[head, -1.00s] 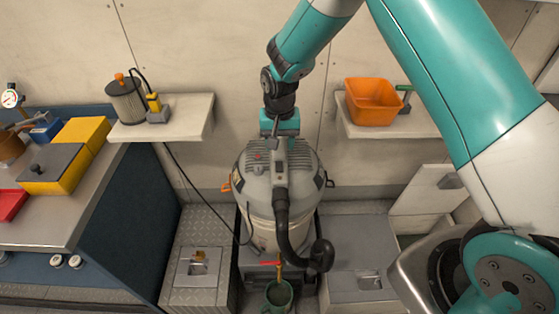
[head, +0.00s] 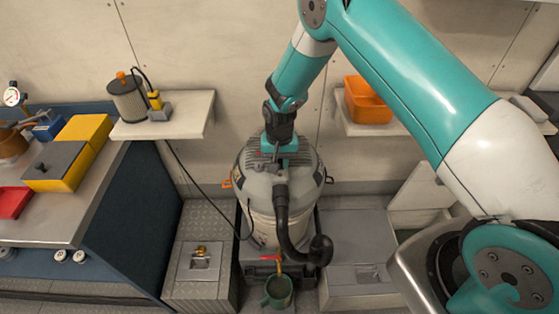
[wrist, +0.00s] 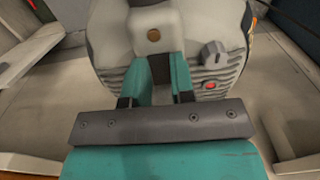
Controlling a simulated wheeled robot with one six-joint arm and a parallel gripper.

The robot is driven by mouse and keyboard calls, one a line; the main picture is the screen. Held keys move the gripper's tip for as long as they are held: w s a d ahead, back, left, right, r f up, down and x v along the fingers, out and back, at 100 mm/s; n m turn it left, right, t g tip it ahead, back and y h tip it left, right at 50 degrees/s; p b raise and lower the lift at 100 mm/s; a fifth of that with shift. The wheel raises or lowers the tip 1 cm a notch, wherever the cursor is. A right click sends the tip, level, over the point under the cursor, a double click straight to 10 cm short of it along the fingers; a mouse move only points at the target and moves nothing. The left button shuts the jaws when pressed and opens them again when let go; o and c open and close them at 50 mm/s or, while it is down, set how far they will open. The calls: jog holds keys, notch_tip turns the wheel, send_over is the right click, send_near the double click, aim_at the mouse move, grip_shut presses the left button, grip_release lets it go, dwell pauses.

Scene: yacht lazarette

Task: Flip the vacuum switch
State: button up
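The grey shop vacuum (head: 275,190) stands upright against the back wall, its hose curving down the front. In the wrist view its lid (wrist: 110,30) is close up, with a dark grey knob-like switch (wrist: 213,53) and a small red button or light (wrist: 210,86) right of my fingers. My gripper (wrist: 161,58) has two teal fingers with a gap between them and nothing visible in it. I cannot tell whether the fingers touch the lid.
A wall shelf (head: 190,120) left holds a filter cartridge (head: 127,100) and a yellow-grey device. A right shelf holds an orange bin (head: 367,100), partly behind my arm. A green mug (head: 279,291) stands before the vacuum. A workbench (head: 60,215) is at left.

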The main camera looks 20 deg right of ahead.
aim_at(279, 160)
grip_shut()
jog(key=shift+w+f+b, duration=0.1)
jog(key=shift+b, duration=0.2)
jog(key=shift+g, duration=0.6)
jog(key=o, duration=0.8)
grip_release()
jog(key=shift+c, duration=0.2)
jog(key=shift+r, duration=0.2)
notch_tip(279, 160, up, 17)
jog(key=w+b, duration=0.1)
jog(key=b, duration=0.2)
jog(key=shift+w+d+r+b, duration=0.15)
jog(key=shift+w+d+b, duration=0.2)
jog(key=shift+w, duration=0.05)
